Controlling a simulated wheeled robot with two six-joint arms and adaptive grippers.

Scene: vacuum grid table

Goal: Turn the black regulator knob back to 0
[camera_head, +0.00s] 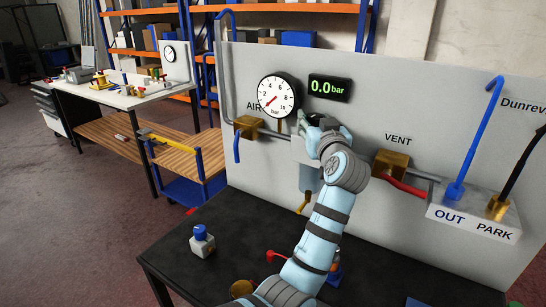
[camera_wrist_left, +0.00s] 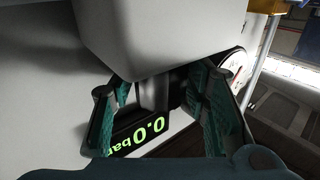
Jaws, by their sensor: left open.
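My left gripper (camera_head: 311,121) is at the top of the grey regulator body (camera_head: 304,153), below the digital readout (camera_head: 330,88). The gripper and wrist hide the knob in the head view. In the left wrist view, the gripper's teal fingers (camera_wrist_left: 157,95) stand apart on either side of a dark grey upright cylinder (camera_wrist_left: 153,93), apparently the regulator knob, under the large pale body (camera_wrist_left: 165,40). I cannot tell whether the fingers touch it. The readout shows 0.0 bar, also in the left wrist view (camera_wrist_left: 140,133). My right gripper is not in view.
The round gauge (camera_head: 277,97) is left of the gripper. A brass AIR valve (camera_head: 248,127), a VENT valve (camera_head: 391,163) with red lever, and an OUT/PARK block (camera_head: 470,213) are on the panel.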

